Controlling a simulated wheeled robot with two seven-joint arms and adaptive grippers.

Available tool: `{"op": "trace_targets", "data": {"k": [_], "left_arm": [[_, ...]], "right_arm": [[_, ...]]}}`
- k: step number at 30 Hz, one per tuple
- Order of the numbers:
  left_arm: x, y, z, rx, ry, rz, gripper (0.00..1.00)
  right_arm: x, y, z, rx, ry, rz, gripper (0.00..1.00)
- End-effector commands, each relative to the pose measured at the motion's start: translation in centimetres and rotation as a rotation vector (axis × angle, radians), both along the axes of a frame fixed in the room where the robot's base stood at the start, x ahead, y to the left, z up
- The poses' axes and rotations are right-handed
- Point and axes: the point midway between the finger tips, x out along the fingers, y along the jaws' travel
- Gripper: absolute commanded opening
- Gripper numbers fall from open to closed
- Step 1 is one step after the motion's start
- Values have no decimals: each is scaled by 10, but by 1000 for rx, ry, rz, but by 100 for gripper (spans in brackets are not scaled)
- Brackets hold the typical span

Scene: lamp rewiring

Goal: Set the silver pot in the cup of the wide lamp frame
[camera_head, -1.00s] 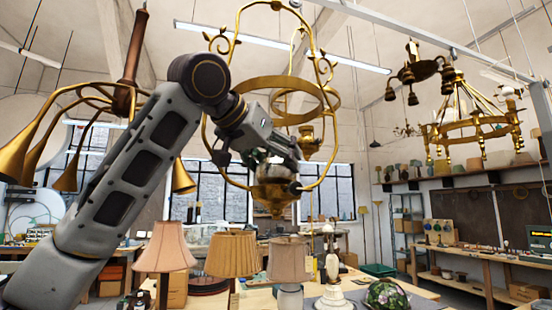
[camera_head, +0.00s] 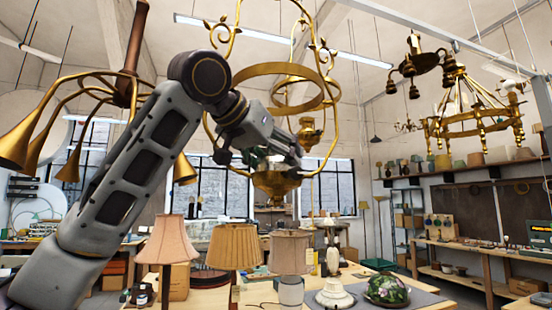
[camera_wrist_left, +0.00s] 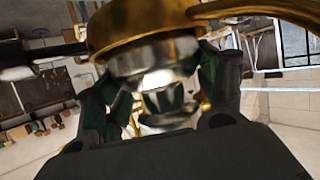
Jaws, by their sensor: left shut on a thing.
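The wide lamp frame (camera_head: 334,110) is a tall gold hanging frame with curled leaves and rings. Its gold cup (camera_head: 275,186) is at the bottom. My left gripper (camera_head: 266,156) is just above the cup and hides most of what it holds. In the left wrist view, my left gripper (camera_wrist_left: 158,88) is shut on the shiny silver pot (camera_wrist_left: 155,60), one finger on each side. The gold cup (camera_wrist_left: 140,28) covers one end of the pot there. I cannot tell whether the pot rests fully on the cup's floor. My right gripper is not in view.
A gold lamp with horn-shaped arms (camera_head: 95,80) hangs at the left, close to my arm. A smaller gold fitting (camera_head: 309,132) hangs behind the frame. A ring chandelier (camera_head: 475,125) hangs at the right. Pleated shades (camera_head: 234,250) stand on the bench below.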

Motion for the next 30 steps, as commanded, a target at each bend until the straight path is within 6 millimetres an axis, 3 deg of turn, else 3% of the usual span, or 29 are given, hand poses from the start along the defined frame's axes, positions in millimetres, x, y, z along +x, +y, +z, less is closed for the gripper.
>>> {"op": "trace_targets", "data": {"k": [24, 25, 30], "left_arm": [[0, 0, -3, -1, -2, 0, 38], [0, 0, -3, -1, -2, 0, 72], [0, 0, -4, -1, -1, 0, 94]], "right_arm": [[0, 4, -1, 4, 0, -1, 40], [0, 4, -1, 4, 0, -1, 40], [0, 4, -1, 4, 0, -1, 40]]}}
